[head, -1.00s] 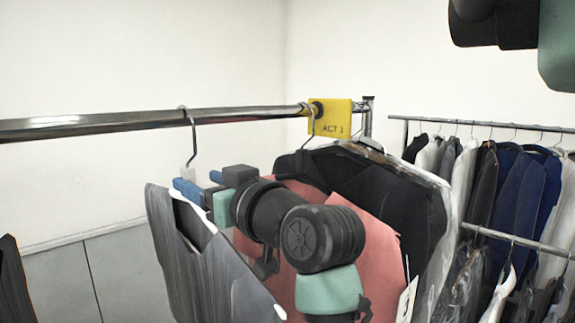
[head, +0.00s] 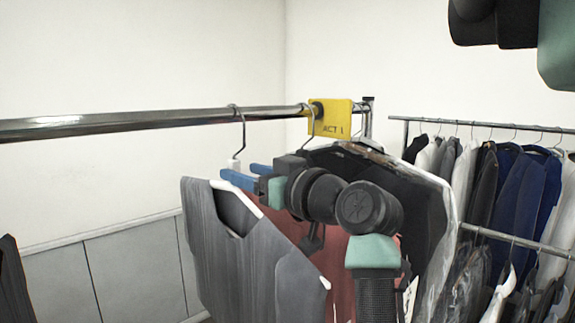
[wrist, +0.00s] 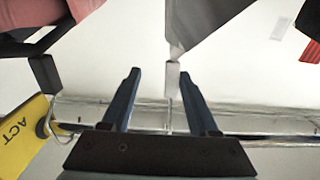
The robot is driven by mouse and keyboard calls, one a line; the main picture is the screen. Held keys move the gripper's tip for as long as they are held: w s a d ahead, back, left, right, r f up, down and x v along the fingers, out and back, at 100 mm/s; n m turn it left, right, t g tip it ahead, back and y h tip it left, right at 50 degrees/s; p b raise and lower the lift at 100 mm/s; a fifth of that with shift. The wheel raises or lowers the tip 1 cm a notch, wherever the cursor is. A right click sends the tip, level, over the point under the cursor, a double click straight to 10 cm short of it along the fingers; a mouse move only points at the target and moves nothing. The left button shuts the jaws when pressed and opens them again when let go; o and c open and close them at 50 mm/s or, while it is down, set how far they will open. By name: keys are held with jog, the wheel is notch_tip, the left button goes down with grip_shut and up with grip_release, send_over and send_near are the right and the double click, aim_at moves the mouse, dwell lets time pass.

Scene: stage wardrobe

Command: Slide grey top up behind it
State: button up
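The grey top (head: 235,245) hangs on a white hanger from the chrome rail (head: 150,122), left of the yellow ACT 1 tag (head: 331,120). Its wire hook (head: 243,130) sits over the rail. My gripper (head: 240,174) is at the hanger's neck, just below the rail. In the wrist view the blue fingers (wrist: 160,80) stand apart, with the pale hanger neck (wrist: 172,80) between them, nearer the right finger. The coral garment (head: 335,265) hangs to the right, partly hidden by my arm; its hook (head: 310,125) is beside the tag.
Dark garments (head: 400,200) and a clear-covered one hang close together beyond the coral garment. A second rack (head: 480,124) with several garments stands at the right. The rail left of the grey top is bare.

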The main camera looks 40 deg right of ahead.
jog(key=d, duration=0.7)
jog(key=shift+d, duration=0.3)
jog(key=shift+a, duration=0.1)
jog(key=s+a+b, duration=0.1)
jog(key=s+b, duration=0.4)
jog(key=s, duration=0.8)
dwell(0.6)
